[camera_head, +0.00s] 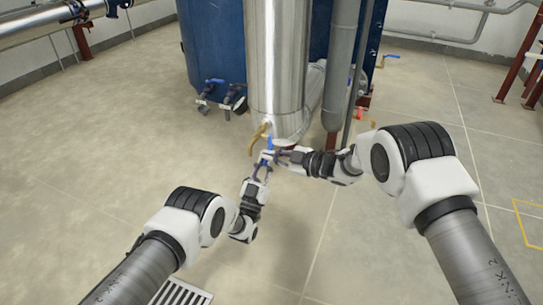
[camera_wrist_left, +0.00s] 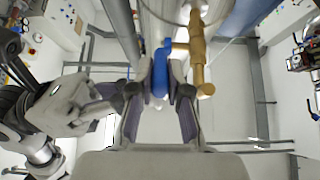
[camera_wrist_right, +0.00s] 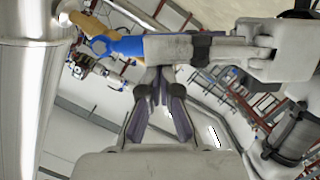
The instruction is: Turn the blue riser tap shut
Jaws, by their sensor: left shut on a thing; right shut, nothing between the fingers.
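The blue tap handle (camera_head: 269,143) sits on a brass fitting (camera_head: 257,135) at the foot of the shiny metal riser (camera_head: 275,60). In the left wrist view the blue handle (camera_wrist_left: 161,62) stands between the fingertips of my left gripper (camera_wrist_left: 160,88), which is shut on it. The brass body (camera_wrist_left: 197,55) is just to its right. In the right wrist view the blue handle (camera_wrist_right: 122,46) shows at the upper left, its end covered by my left gripper's finger. My right gripper (camera_wrist_right: 159,76) is shut and empty, close below my left gripper in that view.
A grey pipe (camera_head: 342,60) runs beside the riser on the right. The floor (camera_head: 110,130) to the left is clear.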

